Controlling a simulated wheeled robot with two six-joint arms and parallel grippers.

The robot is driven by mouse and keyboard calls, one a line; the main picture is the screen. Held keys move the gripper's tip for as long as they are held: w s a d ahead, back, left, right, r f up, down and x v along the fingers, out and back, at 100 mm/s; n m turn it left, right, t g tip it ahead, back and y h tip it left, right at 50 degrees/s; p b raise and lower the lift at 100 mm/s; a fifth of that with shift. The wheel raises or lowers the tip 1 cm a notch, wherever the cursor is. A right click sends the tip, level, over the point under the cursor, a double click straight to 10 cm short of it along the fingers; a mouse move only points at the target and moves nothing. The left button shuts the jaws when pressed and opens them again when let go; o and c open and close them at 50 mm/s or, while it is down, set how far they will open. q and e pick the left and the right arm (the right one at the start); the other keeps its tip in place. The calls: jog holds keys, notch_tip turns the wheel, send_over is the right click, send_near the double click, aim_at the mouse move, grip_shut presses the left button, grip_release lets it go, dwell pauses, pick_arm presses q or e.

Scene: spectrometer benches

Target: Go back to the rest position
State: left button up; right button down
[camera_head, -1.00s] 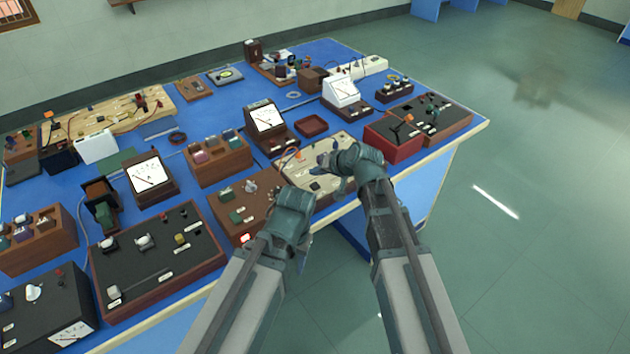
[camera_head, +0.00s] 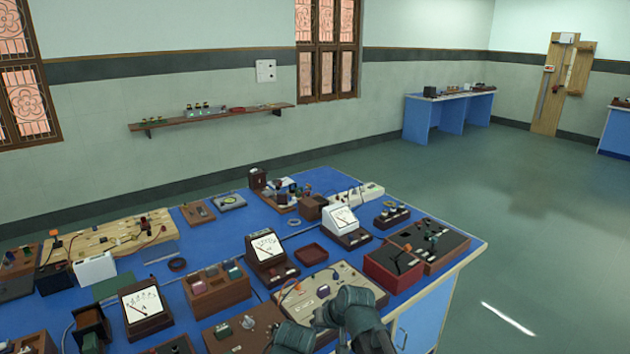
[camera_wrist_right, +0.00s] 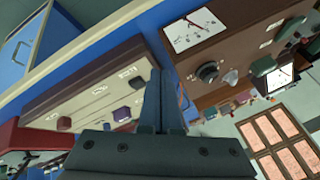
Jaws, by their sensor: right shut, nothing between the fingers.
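In the head view my right gripper (camera_head: 325,314) is low in the picture, in front of a cream-topped panel (camera_head: 341,277) near the table's front edge. The right wrist view shows its fingers (camera_wrist_right: 160,100) together, with nothing between them. My left arm (camera_head: 293,337) shows only as a dark green wrist part at the bottom edge; its fingers are hidden or too small to tell. The blue table (camera_head: 215,241) carries several instruments.
White-faced meters (camera_head: 265,247), a red box (camera_head: 393,268) and a wooden block with coloured knobs (camera_head: 216,290) crowd the table near my grippers. Open floor (camera_head: 530,260) lies to the right. A wall shelf (camera_head: 212,117) and a far blue bench (camera_head: 450,112) stand behind.

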jog(key=s+d+f+n+g+h, duration=0.1)
jog(key=s+d+g+h, duration=0.1)
jog(key=s, duration=0.7)
jog(key=s+d+f+n+g+h, duration=0.1)
jog(key=s+d+h, duration=0.3)
jog(key=s, duration=0.5)
jog(key=shift+s+f+n+g, duration=0.35)
jog(key=shift+f+g, duration=0.25)
jog(key=shift+g, duration=0.3)
jog(key=shift+w, duration=0.25)
